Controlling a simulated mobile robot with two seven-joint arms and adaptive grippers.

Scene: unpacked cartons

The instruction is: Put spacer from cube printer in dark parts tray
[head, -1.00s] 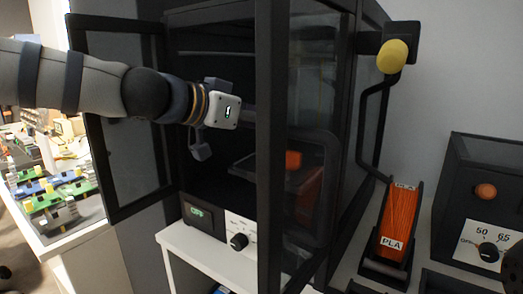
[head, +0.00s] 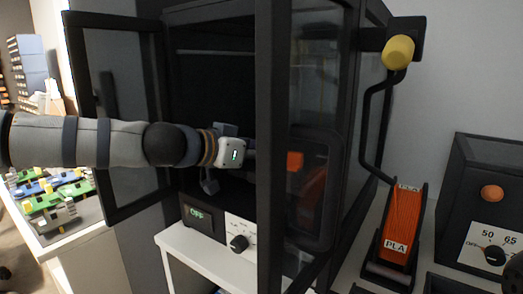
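The cube printer (head: 270,50) is a black framed enclosure with clear panels, its door swung open to the left. The small orange block inside it, which looks like the spacer (head: 294,160), shows through the front side panel. My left gripper (head: 217,158) reaches in through the open doorway, left of the orange block and apart from it. Its two grey fingers stand spread, one above and one below, with nothing seen between them. The black post partly hides the space between gripper and block. I cannot identify the dark parts tray for sure. My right gripper is not in view.
The printer's front has an OFF display (head: 198,216) and a knob (head: 239,243). The open door (head: 110,110) stands behind my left arm.

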